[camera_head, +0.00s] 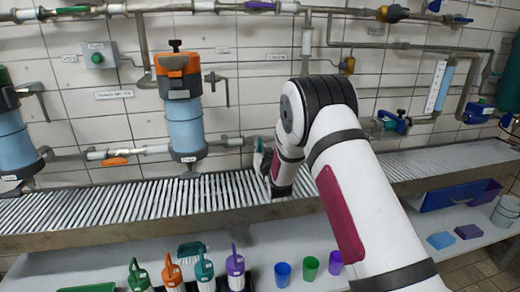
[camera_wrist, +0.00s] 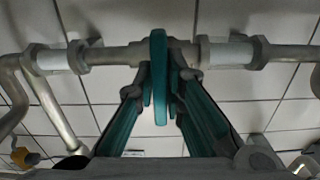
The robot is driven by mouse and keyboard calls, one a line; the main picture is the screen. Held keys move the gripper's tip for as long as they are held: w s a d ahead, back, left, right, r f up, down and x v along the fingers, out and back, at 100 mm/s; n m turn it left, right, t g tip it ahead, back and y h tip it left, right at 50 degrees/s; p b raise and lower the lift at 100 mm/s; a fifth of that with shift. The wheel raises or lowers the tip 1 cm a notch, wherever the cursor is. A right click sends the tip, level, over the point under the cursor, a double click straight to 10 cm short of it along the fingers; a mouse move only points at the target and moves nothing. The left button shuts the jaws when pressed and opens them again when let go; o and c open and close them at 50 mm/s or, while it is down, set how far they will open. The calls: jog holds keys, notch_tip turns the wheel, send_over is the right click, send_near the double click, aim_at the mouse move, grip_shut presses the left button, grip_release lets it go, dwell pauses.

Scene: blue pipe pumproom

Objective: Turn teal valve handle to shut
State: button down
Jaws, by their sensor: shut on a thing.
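The teal valve handle (camera_wrist: 159,60) is a long flat lever on a grey horizontal pipe in the wrist view. It stands upright in that picture, across the line of the pipe. My gripper (camera_wrist: 161,92) has teal-sided fingers on both sides of the handle, shut on its lower part. The valve body behind the handle is partly hidden by the handle and fingers. In the head view my gripper (camera_head: 264,160) is at the pipe above the slatted ledge, right of the orange-topped blue filter. My arm hides much of the valve there.
The orange-topped blue filter (camera_head: 184,115) stands close left of my gripper. The slatted metal ledge (camera_head: 130,207) runs below the pipe. Several bottles and cups, including a blue cup (camera_head: 283,273), stand on the lower shelf. A blue valve (camera_head: 395,122) is right of my arm.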

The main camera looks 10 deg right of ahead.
jog(key=c, duration=1.7)
grip_release()
jog(key=s, duration=1.2)
